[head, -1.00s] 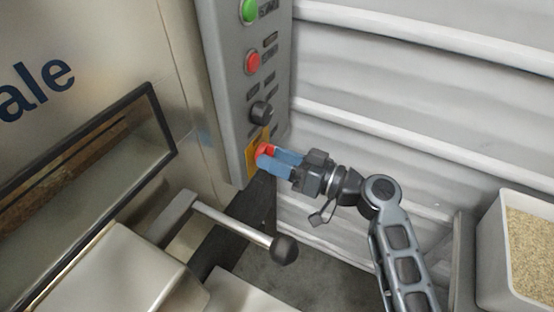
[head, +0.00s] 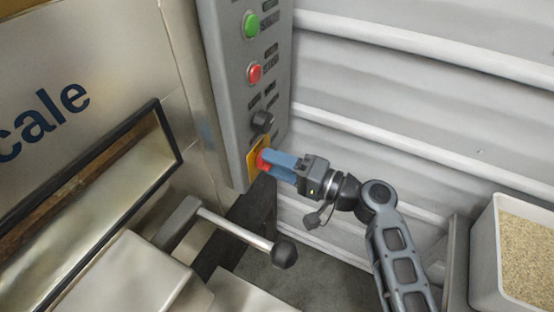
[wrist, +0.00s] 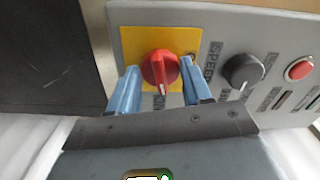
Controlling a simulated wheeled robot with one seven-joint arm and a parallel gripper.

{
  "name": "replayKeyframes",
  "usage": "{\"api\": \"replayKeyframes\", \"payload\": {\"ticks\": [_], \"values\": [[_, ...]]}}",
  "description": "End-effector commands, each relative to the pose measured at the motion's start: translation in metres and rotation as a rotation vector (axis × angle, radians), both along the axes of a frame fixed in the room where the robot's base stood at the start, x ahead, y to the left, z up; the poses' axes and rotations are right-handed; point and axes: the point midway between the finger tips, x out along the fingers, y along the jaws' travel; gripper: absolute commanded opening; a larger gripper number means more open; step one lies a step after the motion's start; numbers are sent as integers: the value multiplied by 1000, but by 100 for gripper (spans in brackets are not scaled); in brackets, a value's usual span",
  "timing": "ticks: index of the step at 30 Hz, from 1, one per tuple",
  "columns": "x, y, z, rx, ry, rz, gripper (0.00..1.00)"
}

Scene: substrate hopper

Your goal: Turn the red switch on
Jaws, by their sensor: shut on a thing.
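The red switch (head: 261,158) is a rotary knob on a yellow plate (head: 252,167) at the bottom of the grey control panel. In the wrist view the red switch (wrist: 160,68) faces me, with a pale mark at its lower edge in the picture. My gripper (head: 268,161) is at the switch, its blue fingers on either side of the knob, and it is shut on it. The fingers partly hide the knob in the head view. In the wrist view the exact finger contact is hard to see.
Above the switch on the panel are a black knob (head: 262,121), a red button (head: 254,73) and a green button (head: 251,25). A bin of grain (head: 480,262) stands at the right.

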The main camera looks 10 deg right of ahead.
Motion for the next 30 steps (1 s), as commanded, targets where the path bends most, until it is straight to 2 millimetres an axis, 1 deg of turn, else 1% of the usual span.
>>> {"api": "replayKeyframes", "payload": {"ticks": [6, 12, 29, 30], "values": [[0, -1, 1, 70, 108, -2, 18], [0, -1, 0, 108, 165, -3, 18], [0, -2, -1, 124, 190, -3, 18], [0, -2, -1, 124, 189, -3, 51]]}}
